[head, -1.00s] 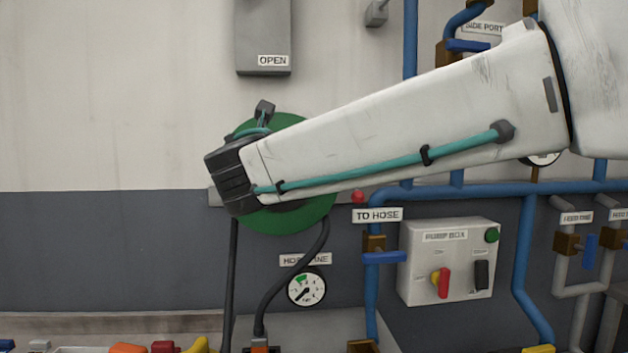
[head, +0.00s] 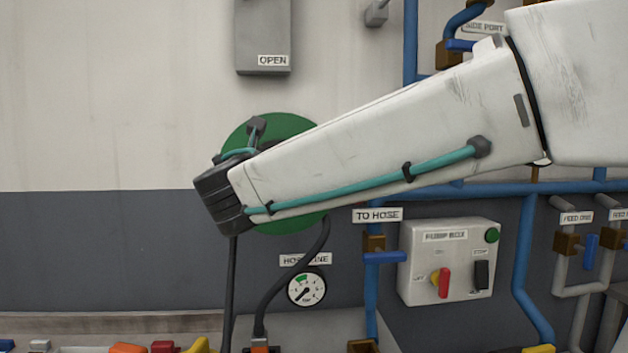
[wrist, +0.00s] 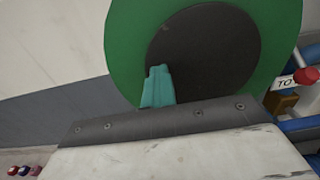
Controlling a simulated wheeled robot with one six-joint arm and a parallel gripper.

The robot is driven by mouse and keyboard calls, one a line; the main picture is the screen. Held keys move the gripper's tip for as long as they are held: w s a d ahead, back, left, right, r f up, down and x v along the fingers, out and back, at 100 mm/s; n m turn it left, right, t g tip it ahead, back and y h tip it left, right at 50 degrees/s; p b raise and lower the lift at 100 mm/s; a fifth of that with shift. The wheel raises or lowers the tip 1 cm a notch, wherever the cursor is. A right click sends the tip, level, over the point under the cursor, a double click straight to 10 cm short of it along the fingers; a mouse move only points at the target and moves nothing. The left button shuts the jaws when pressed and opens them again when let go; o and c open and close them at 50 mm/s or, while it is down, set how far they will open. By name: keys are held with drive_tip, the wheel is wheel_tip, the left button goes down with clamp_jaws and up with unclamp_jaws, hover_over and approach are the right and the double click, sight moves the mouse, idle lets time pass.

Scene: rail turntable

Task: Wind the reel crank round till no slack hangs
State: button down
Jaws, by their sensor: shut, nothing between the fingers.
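The green reel (head: 290,126) is on the wall, partly behind my arm in the head view. In the wrist view the green reel (wrist: 122,45) shows a dark round centre (wrist: 215,50). My gripper (wrist: 158,72) is shut and empty, its teal fingers in front of the lower left of that centre; contact cannot be told. In the head view my arm hides the fingers. A red knob (wrist: 306,76) shows right of the reel; whether it belongs to the crank is unclear. A dark hose (head: 308,259) curves down from the reel, and another dark length hangs nearly straight at left.
A gauge (head: 306,288) sits below the reel. The pump box (head: 449,262) and blue pipes (head: 523,250) are to the right. A grey box marked OPEN (head: 263,35) is above. Coloured items line the bottom left; the wall at left is bare.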

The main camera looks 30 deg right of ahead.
drive_tip(key=shift+a+f, duration=0.1)
drive_tip(key=shift+f, duration=0.7)
drive_tip(key=shift+f, duration=0.65)
drive_tip(key=shift+s+d+f, duration=0.1)
drive_tip(key=shift+d+f, duration=0.25)
drive_tip(key=shift+f, duration=0.3)
